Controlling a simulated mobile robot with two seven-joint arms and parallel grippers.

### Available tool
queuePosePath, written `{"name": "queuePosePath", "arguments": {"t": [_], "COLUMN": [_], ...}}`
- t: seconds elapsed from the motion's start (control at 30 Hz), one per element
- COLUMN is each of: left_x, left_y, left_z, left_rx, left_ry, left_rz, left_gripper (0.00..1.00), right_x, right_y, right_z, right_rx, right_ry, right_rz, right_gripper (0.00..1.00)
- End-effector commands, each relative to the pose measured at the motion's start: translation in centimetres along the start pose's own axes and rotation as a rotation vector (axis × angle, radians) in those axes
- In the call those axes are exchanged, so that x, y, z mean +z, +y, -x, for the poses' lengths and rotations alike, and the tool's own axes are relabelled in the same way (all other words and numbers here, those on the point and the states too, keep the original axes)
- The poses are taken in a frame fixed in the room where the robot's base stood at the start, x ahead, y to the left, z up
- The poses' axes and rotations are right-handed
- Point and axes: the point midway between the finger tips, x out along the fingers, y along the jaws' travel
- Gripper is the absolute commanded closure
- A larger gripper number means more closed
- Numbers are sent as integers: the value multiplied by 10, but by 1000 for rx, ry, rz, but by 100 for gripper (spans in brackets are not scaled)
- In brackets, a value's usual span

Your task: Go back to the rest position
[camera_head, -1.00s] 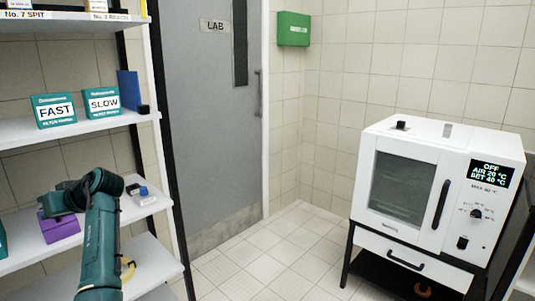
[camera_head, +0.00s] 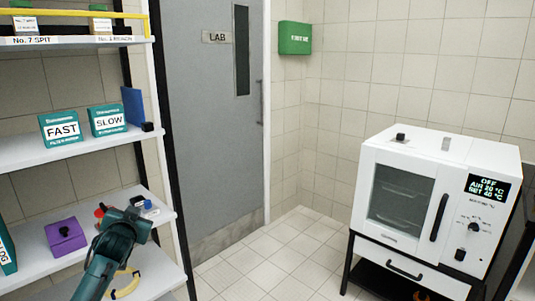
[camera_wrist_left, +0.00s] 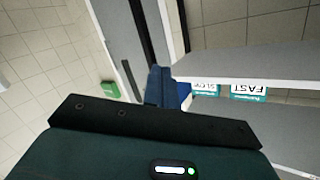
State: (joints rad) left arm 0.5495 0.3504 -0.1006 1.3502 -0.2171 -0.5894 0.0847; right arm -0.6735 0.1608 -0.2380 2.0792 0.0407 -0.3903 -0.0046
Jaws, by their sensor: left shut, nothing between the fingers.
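My left arm rises from the bottom left of the head view, in front of the lower shelves; I cannot make out its fingertips there. In the left wrist view my left gripper (camera_wrist_left: 158,86) shows its dark fingers together with nothing between them. It points toward open space, with the shelf edge and the door beyond. My right gripper is in neither view.
The shelf rack (camera_head: 80,147) on the left holds the FAST box (camera_head: 61,128), the SLOW box (camera_head: 107,120) and a purple box (camera_head: 65,236). A white oven (camera_head: 437,200) stands on the right, its door shut. The floor (camera_head: 265,250) between them is clear.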

Motion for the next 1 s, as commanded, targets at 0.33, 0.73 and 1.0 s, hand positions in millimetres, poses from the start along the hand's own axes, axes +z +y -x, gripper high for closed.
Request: {"name": "queuePosePath", "arguments": {"t": [0.33,0.73,1.0], "left_x": [23,170,219], "left_y": [80,214,252], "left_z": [40,212,352], "left_rx": [213,479,610], "left_ry": [132,-68,-219], "left_rz": [105,148,241], "left_gripper": [100,100,100], "right_x": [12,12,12], "right_y": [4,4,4], "right_z": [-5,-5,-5], "right_rx": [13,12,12], "right_ry": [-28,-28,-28], "right_rz": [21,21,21], "right_gripper": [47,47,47]}}
